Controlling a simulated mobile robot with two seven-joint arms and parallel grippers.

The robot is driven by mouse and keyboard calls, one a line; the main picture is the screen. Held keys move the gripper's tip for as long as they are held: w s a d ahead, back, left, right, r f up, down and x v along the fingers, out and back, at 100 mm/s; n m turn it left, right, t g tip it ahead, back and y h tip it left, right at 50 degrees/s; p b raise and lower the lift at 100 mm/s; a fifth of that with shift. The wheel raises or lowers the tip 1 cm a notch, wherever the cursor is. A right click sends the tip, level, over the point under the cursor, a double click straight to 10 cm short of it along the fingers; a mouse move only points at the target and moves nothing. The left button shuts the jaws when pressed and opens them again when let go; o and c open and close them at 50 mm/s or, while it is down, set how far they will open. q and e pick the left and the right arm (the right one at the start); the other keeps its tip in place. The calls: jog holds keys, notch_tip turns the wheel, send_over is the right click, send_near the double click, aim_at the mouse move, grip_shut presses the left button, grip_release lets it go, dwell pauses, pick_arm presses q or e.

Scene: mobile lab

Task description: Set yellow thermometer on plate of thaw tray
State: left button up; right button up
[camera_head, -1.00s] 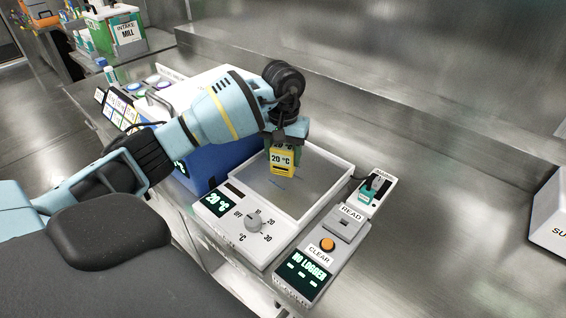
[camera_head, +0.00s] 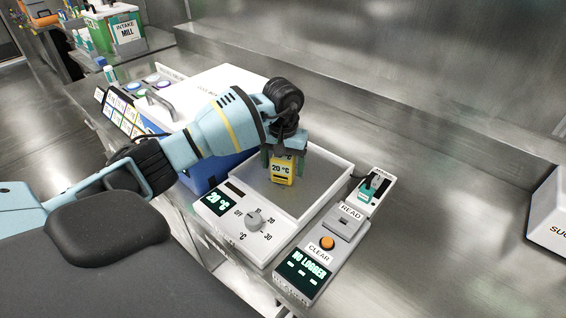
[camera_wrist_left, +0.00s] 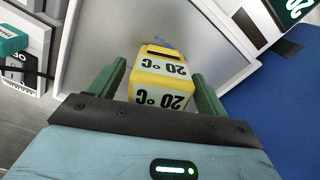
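The yellow thermometer (camera_head: 282,172) reads 20 °C and stands upright on the grey plate (camera_head: 318,178) of the white thaw tray (camera_head: 262,238), towards the plate's back left. My left gripper (camera_head: 284,165) is above it with its green fingers on either side. In the left wrist view the thermometer (camera_wrist_left: 160,75) sits between the fingers (camera_wrist_left: 162,88), with narrow gaps beside it, so the gripper looks open around it. The tray's display (camera_head: 217,203) reads 20 °C. My right gripper is not in view.
A logger reader (camera_head: 325,246) with READ and CLEAR labels, showing NO LOGGER, lies along the tray's right side. A teal device (camera_head: 370,190) sits in a holder behind it. A blue and white box (camera_head: 205,168) stands close on the left.

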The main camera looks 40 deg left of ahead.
pick_arm(q)
jog(key=shift+r, duration=0.3)
notch_tip(320, 180, up, 12)
jog(key=shift+f, duration=0.1)
dwell(0.3)
dwell(0.5)
dwell(0.8)
